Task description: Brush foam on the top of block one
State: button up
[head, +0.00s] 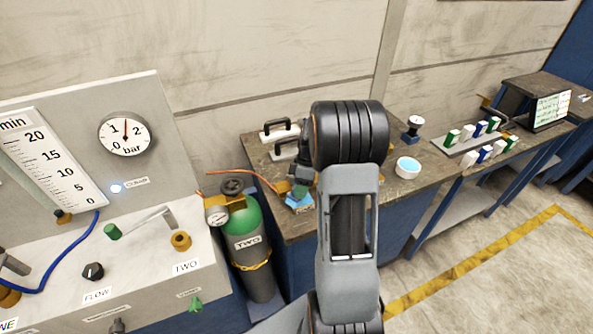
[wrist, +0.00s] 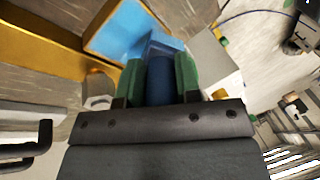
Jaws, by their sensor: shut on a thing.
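My gripper (wrist: 160,80) is shut on a dark blue cylindrical handle (wrist: 160,82), held between its green finger pads in the wrist view. The handle appears to belong to the brush. A paler blue part (wrist: 155,45) shows beyond the fingers. Past it lies a light blue surface with a brass-coloured edge (wrist: 118,28); I cannot tell whether they touch. In the head view my gripper (head: 299,190) is low over the left bench, just above a small blue-topped thing (head: 298,204). I cannot read a label naming block one. A white bowl with light blue contents (head: 407,168) stands to the right.
Two pale pieces with black handles (head: 280,130) lie behind my gripper. A green-topped cylinder (head: 245,240) stands beside the bench.

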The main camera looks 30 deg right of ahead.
jog(key=shift+a, duration=0.45)
jog(key=shift+r+p, duration=2.5)
jog(key=shift+r, duration=1.55)
jog(key=shift+f, duration=0.1)
jog(key=shift+d+f+b, duration=0.1)
jog(key=shift+f+b, duration=0.4)
jog(key=shift+f, duration=0.05)
jog(key=shift+r, duration=0.1)
jog(key=shift+b, duration=0.6)
